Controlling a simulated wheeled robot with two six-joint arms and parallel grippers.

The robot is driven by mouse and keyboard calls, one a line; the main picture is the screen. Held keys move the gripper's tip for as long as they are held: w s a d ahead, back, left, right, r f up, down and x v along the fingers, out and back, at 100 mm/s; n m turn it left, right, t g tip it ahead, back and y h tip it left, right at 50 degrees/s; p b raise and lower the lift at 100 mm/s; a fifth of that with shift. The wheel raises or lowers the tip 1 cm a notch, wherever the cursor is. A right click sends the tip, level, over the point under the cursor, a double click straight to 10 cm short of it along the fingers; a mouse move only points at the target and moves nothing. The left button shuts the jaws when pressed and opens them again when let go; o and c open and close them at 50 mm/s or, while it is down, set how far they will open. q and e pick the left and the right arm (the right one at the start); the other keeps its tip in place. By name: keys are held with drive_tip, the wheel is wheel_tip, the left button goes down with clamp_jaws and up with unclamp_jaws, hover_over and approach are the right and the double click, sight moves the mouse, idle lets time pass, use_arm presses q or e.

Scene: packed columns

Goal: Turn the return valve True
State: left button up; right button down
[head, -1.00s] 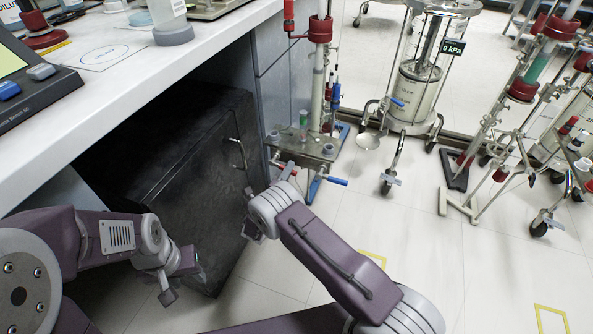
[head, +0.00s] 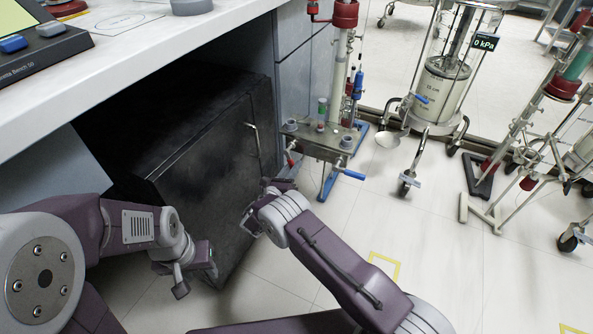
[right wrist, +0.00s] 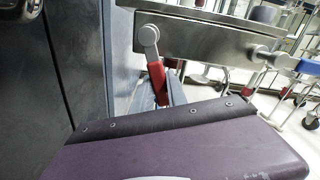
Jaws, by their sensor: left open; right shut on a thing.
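A metal block (head: 318,146) on the column stand carries two lever valves, one with a red handle (head: 291,160) and one with a blue handle (head: 348,173). No label tells which is the return valve. In the right wrist view the red handle (right wrist: 157,82) hangs steeply down from a grey pivot, and the blue handle (right wrist: 307,66) points right. My right gripper (head: 281,184) is at the lower end of the red handle and shut on it; its fingertips are largely hidden. My left gripper (head: 195,272) is open and empty in front of the black cabinet, away from the valves.
The black box-like cabinet (head: 215,160) stands under the white bench (head: 110,75), close left of my right gripper. Glass columns and wheeled stands (head: 440,95) fill the back and right. The floor (head: 420,235) at front right is clear.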

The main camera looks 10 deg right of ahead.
drive_tip(key=m, duration=0.1)
drive_tip(key=a+m+b, duration=0.1)
drive_tip(key=w+a+m+b, duration=0.1)
drive_tip(key=m, duration=0.1)
drive_tip(key=shift+w+f, duration=0.1)
drive_tip(key=shift+f, duration=0.25)
idle(0.4)
drive_tip(key=c, duration=1.3)
unclamp_jaws()
drive_tip(key=shift+r, duration=0.1)
drive_tip(key=p+v, duration=0.5)
drive_tip(key=v, duration=0.4)
drive_tip(key=shift+a, duration=0.1)
